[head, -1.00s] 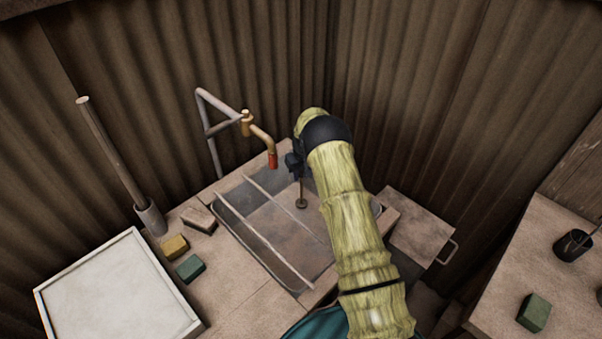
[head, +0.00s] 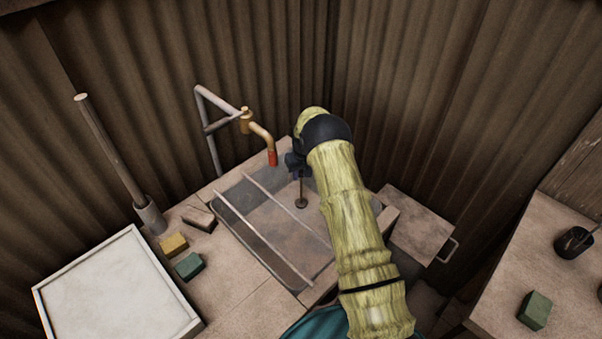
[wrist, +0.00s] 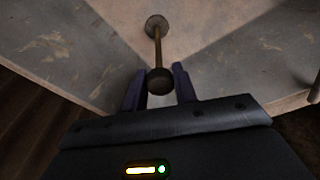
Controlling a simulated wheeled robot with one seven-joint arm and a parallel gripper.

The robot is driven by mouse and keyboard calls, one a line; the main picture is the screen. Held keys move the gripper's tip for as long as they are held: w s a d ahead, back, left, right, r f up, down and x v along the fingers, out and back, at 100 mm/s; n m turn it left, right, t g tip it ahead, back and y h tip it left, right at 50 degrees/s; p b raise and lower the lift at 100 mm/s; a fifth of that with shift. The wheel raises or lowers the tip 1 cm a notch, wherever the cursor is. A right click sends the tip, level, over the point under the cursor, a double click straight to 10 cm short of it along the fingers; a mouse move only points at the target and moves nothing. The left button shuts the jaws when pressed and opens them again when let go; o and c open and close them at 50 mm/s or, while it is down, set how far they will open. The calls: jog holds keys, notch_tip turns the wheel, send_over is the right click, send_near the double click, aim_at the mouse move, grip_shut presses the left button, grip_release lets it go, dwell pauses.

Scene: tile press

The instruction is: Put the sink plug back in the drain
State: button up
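The sink plug (head: 301,203) has a dull metal disc at the bottom and a thin upright rod with a round dark knob on top. My gripper (head: 297,166) is over the back right part of the sink basin (head: 262,238), at the top of the rod. In the wrist view, the knob of the sink plug (wrist: 160,82) sits between the two fingertips of my gripper (wrist: 159,84), with both fingers close against it. The disc hangs or stands beyond it over the basin; I cannot tell whether it touches the floor. The drain hole is not visible.
Two thin rails (head: 262,238) cross the basin. A tap (head: 262,140) with a red tip hangs over the back edge. A yellow block (head: 174,245), a green block (head: 189,266) and a brush-like block (head: 198,219) lie left of the sink. A white tray (head: 118,290) is at front left.

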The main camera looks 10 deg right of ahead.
jog(key=o, duration=0.4)
jog(key=shift+o, duration=0.2)
notch_tip(320, 180, up, 17)
jog(key=s, duration=0.2)
jog(key=shift+s+d+b, duration=0.25)
jog(key=shift+b, duration=0.15)
jog(key=shift+r, duration=0.1)
jog(key=s+r+p, duration=0.3)
jog(key=s+r, duration=0.2)
jog(key=s, duration=0.6)
jog(key=s+r+m+p, duration=0.1)
jog(key=s+r+p, duration=0.2)
jog(key=s, duration=0.9)
jog(key=s+r+m+p, duration=0.1)
jog(key=s+r+p, duration=0.2)
jog(key=s+r, duration=0.4)
jog(key=s, duration=0.4)
jog(key=shift+s+a+t, duration=0.3)
jog(key=shift+s+t, duration=0.05)
jog(key=shift+t, duration=0.05)
